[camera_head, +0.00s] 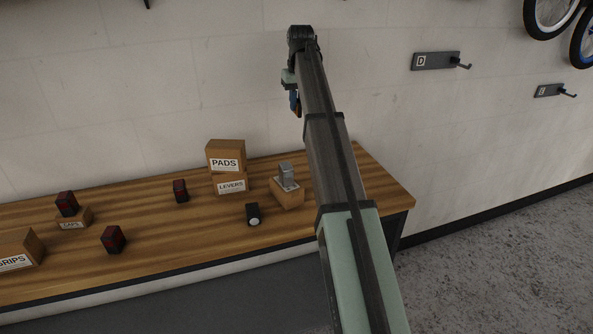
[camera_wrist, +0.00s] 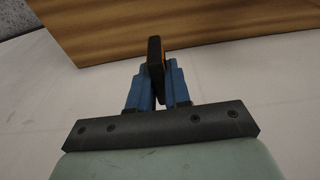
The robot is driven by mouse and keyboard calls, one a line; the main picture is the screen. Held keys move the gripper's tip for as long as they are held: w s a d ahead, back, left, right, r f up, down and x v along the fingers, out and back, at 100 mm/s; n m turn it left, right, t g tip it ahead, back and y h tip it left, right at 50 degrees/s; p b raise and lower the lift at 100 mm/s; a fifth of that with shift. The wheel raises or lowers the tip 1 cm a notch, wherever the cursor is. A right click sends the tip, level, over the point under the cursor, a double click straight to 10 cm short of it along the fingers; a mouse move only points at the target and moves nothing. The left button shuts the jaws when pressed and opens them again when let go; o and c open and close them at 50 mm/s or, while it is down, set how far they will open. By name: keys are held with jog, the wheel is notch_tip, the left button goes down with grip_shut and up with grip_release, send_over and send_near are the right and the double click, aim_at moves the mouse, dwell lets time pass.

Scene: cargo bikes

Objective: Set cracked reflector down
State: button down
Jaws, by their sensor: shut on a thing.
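My gripper (camera_wrist: 157,88) has blue fingers shut on a thin dark piece with an orange face, which I take to be the reflector (camera_wrist: 154,52). No crack can be made out from here. In the head view my gripper (camera_head: 294,98) hangs high in front of the wall, above the back of the workbench. The reflector (camera_head: 298,112) is small there and partly beside my arm. It is clear of the wooden bench top (camera_head: 205,235), which also shows at the top of the wrist view (camera_wrist: 190,30).
A black, white-faced lamp (camera_head: 253,215) and red-black lights (camera_head: 113,239) (camera_head: 180,190) stand nearby. Another light (camera_head: 66,203) tops a CAPS box (camera_head: 74,220).

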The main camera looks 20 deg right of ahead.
jog(key=shift+a+f, duration=0.15)
jog(key=shift+f, duration=10.4)
jog(key=c, duration=1.1)
grip_release()
jog(key=shift+f, duration=0.1)
jog(key=r, duration=0.4)
jog(key=s+r, duration=0.1)
jog(key=r, duration=0.7)
jog(key=shift+s, duration=0.4)
